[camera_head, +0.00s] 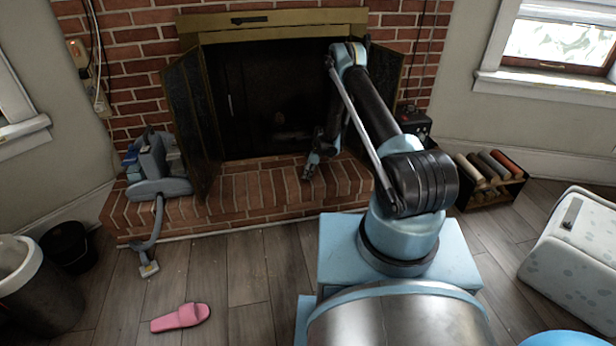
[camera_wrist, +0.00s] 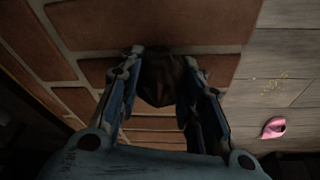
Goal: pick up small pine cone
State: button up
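A dark brown lump, which looks like the small pine cone (camera_wrist: 161,82), sits between the two fingers of my gripper (camera_wrist: 162,62) in the wrist view. The fingers flank it closely on the left and right. The view is too dark to tell whether they press on it. In the head view my gripper (camera_head: 310,170) points down at the brick hearth (camera_head: 255,196), near its front part, before the fireplace opening. The pine cone cannot be made out in the head view.
The open fireplace screen (camera_head: 192,115) stands left of my arm. A blue-grey vacuum cleaner (camera_head: 158,172) sits on the hearth's left. A pink slipper (camera_head: 181,317) lies on the wood floor. A rack of rolls (camera_head: 490,178) stands right, near a spotted white box (camera_head: 577,248).

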jog(key=shift+c, duration=0.9)
jog(key=shift+r, duration=0.15)
